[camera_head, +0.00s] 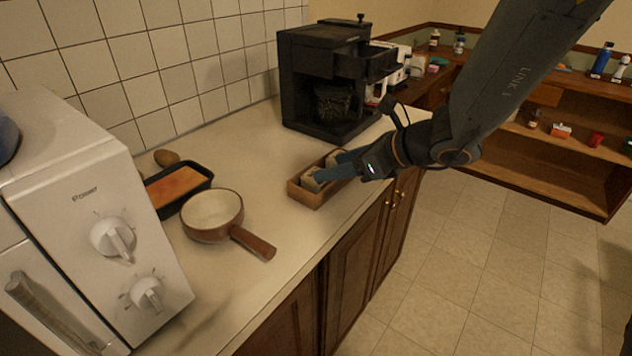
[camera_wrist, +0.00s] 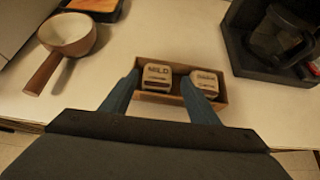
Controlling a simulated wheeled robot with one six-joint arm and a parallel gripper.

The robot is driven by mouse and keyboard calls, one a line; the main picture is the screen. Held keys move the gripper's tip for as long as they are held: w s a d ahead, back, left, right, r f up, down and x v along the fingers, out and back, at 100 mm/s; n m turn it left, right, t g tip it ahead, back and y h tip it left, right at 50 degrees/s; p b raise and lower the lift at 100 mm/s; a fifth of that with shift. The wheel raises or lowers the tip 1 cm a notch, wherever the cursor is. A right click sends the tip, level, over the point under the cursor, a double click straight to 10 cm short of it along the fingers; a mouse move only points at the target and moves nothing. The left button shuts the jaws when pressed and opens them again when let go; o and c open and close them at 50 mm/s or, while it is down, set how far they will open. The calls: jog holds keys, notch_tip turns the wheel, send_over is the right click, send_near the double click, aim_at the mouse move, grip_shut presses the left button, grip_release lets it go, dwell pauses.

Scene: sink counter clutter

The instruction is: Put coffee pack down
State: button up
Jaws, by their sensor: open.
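Two pale coffee packs stand side by side in a small brown open box (camera_head: 304,196) on the counter. In the wrist view the left pack (camera_wrist: 157,77) reads "MILD", and the right pack (camera_wrist: 205,82) has dark lettering that I cannot read surely. The box's rim (camera_wrist: 182,67) shows behind them. My gripper (camera_head: 330,172) is over the box. In the wrist view my gripper (camera_wrist: 160,92) is open, with one blue finger left of the "MILD" pack and the other in front of the gap between the packs. I cannot tell whether the fingers touch the pack.
A black coffee machine (camera_head: 318,75) stands behind the box. A pan (camera_head: 212,212) with a brown handle and a dark baking tray (camera_head: 150,197) lie to the left. A white microwave (camera_head: 85,215) fills the far left. Bare counter lies between pan and box.

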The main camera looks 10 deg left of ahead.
jog(key=shift+p+x, duration=0.5)
jog(key=shift+x, duration=1.95)
jog(key=shift+s+f, duration=0.15)
jog(key=shift+s, duration=0.05)
jog(key=c, duration=0.9)
